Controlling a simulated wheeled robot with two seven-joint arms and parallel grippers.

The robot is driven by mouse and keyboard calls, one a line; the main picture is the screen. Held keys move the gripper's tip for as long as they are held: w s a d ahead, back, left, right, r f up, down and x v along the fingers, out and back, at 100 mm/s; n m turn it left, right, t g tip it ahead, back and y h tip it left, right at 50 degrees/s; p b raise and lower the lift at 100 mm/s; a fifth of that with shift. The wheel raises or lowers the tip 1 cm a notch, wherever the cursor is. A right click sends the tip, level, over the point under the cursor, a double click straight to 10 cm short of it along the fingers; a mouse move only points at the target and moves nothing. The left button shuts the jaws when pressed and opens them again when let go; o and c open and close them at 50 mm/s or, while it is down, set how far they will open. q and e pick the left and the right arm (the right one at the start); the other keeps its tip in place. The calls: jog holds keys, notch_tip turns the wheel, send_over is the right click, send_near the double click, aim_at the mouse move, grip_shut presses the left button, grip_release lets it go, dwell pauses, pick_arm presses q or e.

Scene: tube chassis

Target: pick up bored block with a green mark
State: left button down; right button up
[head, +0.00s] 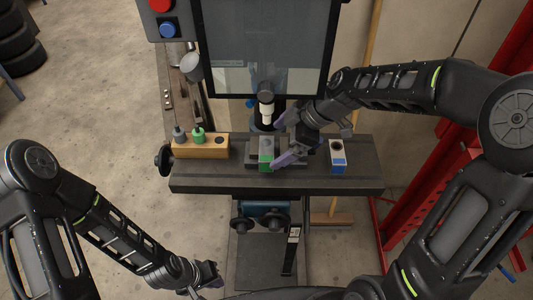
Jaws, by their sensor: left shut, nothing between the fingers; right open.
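A bored block with a green mark (265,158) sits in the middle of the dark machine table (210,181), under the drill spindle. My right gripper (283,139) is open at the block's right side. One purple finger is near the block's front right and the other is further back; I cannot tell whether either touches it. A similar bored block with a blue mark (338,160) stands apart to the right on the table. My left gripper (212,279) is shut and empty, low in the picture, in front of the table.
A wooden holder (215,151) with a grey and a green plug stands at the table's left. The spindle (266,105) and dark screen (270,45) are just behind the green-marked block. A red frame (425,190) is at the right.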

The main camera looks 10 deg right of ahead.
aim_at(269, 149)
jog(key=p+x, duration=0.2)
jog(key=x, duration=0.2)
jog(key=shift+w+a+f, duration=0.15)
jog(key=shift+a+f, duration=0.1)
jog(key=shift+w+a+f, duration=0.1)
jog(key=shift+f, duration=0.1)
jog(key=c, duration=1.7)
